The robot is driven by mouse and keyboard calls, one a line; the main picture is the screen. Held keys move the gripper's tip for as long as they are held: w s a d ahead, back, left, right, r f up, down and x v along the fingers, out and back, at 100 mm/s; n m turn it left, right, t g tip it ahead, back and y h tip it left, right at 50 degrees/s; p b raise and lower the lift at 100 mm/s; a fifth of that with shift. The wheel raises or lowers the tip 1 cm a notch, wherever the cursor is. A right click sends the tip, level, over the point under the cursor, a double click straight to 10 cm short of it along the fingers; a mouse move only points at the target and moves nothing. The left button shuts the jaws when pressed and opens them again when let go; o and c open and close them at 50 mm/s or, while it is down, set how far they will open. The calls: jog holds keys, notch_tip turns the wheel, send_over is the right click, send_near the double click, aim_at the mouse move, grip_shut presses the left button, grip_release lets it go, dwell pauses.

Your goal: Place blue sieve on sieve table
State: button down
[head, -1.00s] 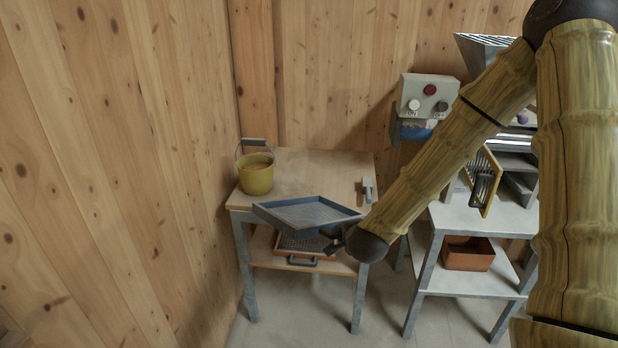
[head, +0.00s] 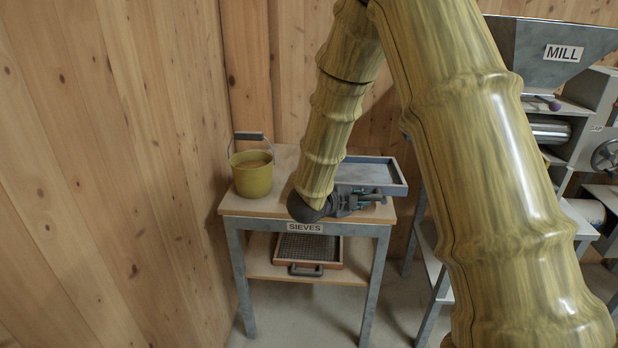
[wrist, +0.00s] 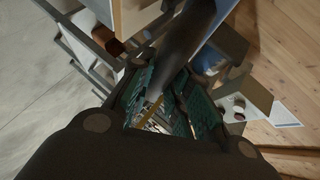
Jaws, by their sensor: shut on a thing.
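The blue sieve (head: 372,172) is a shallow blue-grey tray at the right end of the sieve table. It is level or nearly so, at about the height of the tabletop; whether it touches the top I cannot tell. The sieve table (head: 262,206) has a wooden top, grey legs and a "SIEVES" label on its front edge. My gripper (head: 368,199) is shut on the sieve's near side, over the table's front right part. In the wrist view my gripper (wrist: 172,104) shows teal finger pads close around a dark handle. My arm hides part of the sieve's left side.
A yellow bucket (head: 252,176) with a raised handle stands on the left of the tabletop. An orange-framed sieve (head: 308,249) lies on the lower shelf. The mill (head: 560,50) stands at the right. A wooden wall closes off the left and back.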

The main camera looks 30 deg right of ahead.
jog(key=p, duration=0.3)
send_near(347, 172)
jog(key=x, duration=0.5)
jog(key=shift+d+f, duration=0.1)
jog(key=shift+d, duration=0.15)
jog(key=shift+f+p, duration=0.35)
jog(key=shift+f, duration=1.45)
jog(key=shift+f+b, duration=0.4)
jog(key=shift+f, duration=0.15)
jog(key=c, duration=1.3)
grip_release()
jog(key=shift+c, duration=0.2)
jog(key=shift+r, duration=0.1)
